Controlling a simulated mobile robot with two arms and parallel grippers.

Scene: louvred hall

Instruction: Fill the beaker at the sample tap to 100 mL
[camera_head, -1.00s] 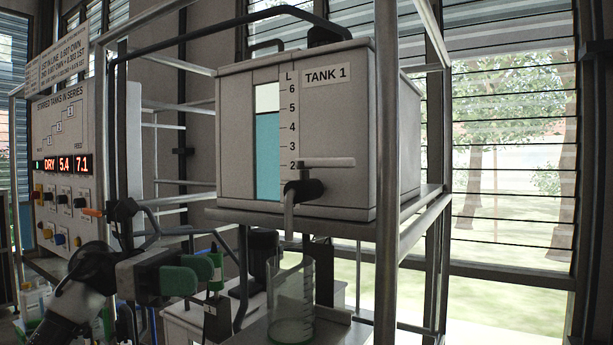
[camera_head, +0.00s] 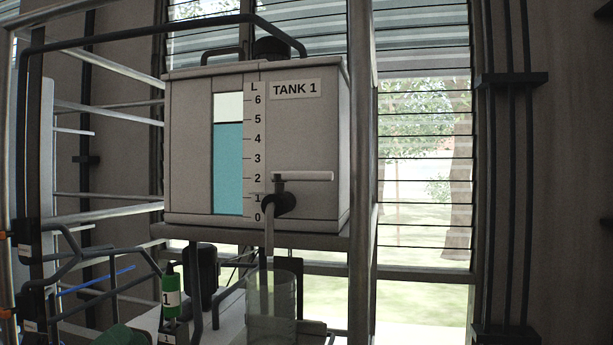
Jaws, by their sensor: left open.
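The clear beaker (camera_head: 284,308) stands upright under the sample tap (camera_head: 280,203) at the bottom of Tank 1 (camera_head: 318,140). The tap's pale lever (camera_head: 305,176) lies level, pointing right. A pale grey spout (camera_head: 268,236) hangs down to the beaker's mouth; I cannot tell if water runs from it. The beaker's base is cut off and its fill level cannot be read. My right gripper is not in view.
Tank 1's teal sight strip (camera_head: 228,168) reads a little under 5. A metal frame post (camera_head: 361,200) rises right of the tank. Dark pipes run at left.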

